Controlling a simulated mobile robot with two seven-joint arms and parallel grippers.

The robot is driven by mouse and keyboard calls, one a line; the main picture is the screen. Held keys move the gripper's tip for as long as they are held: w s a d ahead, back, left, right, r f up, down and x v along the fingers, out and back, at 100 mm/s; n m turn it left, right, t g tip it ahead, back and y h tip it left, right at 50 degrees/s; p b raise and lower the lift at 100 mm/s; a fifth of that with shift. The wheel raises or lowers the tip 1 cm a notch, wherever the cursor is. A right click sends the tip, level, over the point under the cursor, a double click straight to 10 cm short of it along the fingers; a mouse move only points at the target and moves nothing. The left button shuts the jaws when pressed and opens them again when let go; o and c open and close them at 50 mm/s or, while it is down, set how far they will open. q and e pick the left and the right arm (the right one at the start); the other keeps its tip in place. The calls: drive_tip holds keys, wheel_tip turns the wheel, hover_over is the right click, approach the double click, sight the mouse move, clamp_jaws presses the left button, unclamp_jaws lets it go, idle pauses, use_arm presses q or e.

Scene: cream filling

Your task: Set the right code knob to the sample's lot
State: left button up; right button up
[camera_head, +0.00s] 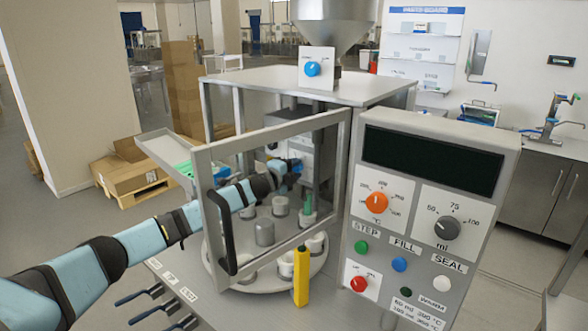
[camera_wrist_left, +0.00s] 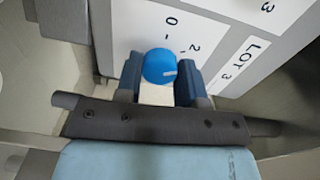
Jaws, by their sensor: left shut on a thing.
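My left gripper (camera_wrist_left: 160,82) is shut on a blue knob (camera_wrist_left: 158,64), with one finger on each side of it. The knob's white mark points right and slightly up in the left wrist view. The white dial plate (camera_wrist_left: 140,20) around it shows "0" and "2" with tick marks. A label (camera_wrist_left: 240,62) reading "LOT" and "3" is beside it. My right gripper is out of view. I cannot identify the sample.
Cups stand on the round turntable (camera_head: 215,268) below. A yellow post (camera_head: 301,275) stands in front. The control panel (camera_head: 425,210) with orange and grey knobs is to the right. A hopper (camera_head: 335,22) is above.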

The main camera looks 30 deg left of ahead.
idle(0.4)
use_arm(q)
drive_tip(key=o, duration=0.9)
drive_tip(key=shift+s+a+r+b, duration=0.15)
drive_tip(key=shift+s+b, duration=0.4)
drive_tip(key=shift+s, duration=1.75)
drive_tip(key=shift+s+a+b, duration=0.3)
drive_tip(key=shift+s+b, duration=0.3)
drive_tip(key=shift+s, duration=1.7)
drive_tip(key=shift+s+a+r+b, duration=0.15)
drive_tip(key=shift+s+b, duration=0.4)
drive_tip(key=shift+s, duration=1.75)
drive_tip(key=shift+f, duration=0.1)
drive_tip(key=shift+f, duration=0.1)
